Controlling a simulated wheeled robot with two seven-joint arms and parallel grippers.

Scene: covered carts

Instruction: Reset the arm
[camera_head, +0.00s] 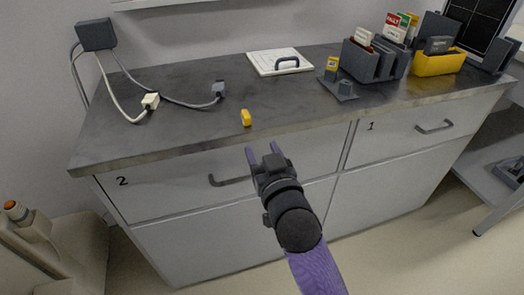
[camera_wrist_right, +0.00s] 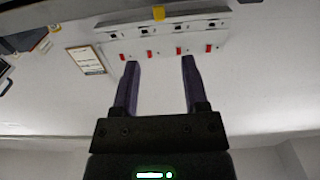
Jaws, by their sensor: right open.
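My right gripper (camera_head: 262,152) is in front of the counter's front edge, above the handle of drawer 2 (camera_head: 228,180). Its two purple fingers are apart with nothing between them. In the right wrist view my right gripper (camera_wrist_right: 158,72) also shows open and empty, with a pale wall behind it. My right arm comes in from the bottom of the head view. My left gripper does not show in either view.
The grey counter (camera_head: 190,125) holds a small yellow object (camera_head: 246,118), cables with plugs (camera_head: 150,101), a white lidded board (camera_head: 280,62), a dark grey holder (camera_head: 375,60) and a yellow bin (camera_head: 438,64). Drawer 1 (camera_head: 400,130) is shut. A grey shelf (camera_head: 490,180) stands at right.

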